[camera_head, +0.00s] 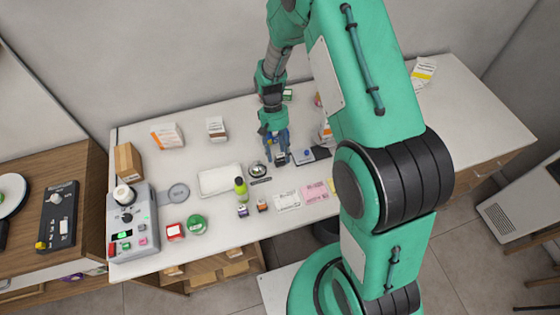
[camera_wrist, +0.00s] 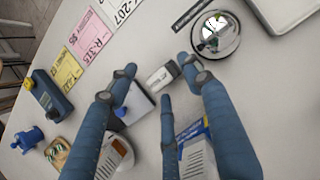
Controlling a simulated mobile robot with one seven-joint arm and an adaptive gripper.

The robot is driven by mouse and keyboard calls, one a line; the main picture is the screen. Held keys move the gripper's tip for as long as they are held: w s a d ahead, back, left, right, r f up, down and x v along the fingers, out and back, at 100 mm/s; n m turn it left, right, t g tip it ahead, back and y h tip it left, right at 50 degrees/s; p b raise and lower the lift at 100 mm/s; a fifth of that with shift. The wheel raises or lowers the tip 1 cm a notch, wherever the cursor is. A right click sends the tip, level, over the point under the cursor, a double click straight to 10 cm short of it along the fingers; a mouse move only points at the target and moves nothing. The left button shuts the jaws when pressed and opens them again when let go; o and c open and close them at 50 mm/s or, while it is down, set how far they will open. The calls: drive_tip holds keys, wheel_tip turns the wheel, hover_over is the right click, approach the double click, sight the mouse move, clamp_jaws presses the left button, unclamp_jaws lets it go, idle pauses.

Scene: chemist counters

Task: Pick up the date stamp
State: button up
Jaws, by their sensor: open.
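A small white and dark grey block (camera_wrist: 163,75) lies on the counter between my fingertips in the wrist view. It looks like the date stamp, but its markings are too small to be sure. My gripper (camera_wrist: 160,72) is open, with blue fingers spread around the block and a finger on either side. In the head view my gripper (camera_head: 280,158) points down over the counter beside the shiny metal bell, and it hides most of the block there.
The metal bell (camera_wrist: 216,34) is close to one finger. A white piece with a blue knob (camera_wrist: 134,105) is by the other, and a blue and white box (camera_wrist: 194,137) stands behind. Paper tickets (camera_head: 315,193) lie in front. A white tray (camera_head: 221,180) is to the left.

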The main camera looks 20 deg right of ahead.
sight(280, 155)
drive_tip(key=shift+c, duration=0.5)
clamp_jaws()
drive_tip(key=shift+r, duration=0.1)
drive_tip(key=shift+r, duration=0.5)
drive_tip(key=shift+s+r, duration=0.2)
drive_tip(key=shift+r, duration=0.45)
drive_tip(key=shift+s+r, duration=0.2)
drive_tip(key=shift+r, duration=0.4)
drive_tip(key=s+r, duration=0.1)
drive_tip(key=s, duration=1.4)
drive_tip(key=shift+d+r+p, duration=0.15)
drive_tip(key=shift+d+p, duration=0.05)
drive_tip(key=shift+p, duration=0.1)
drive_tip(key=shift+s, duration=0.1)
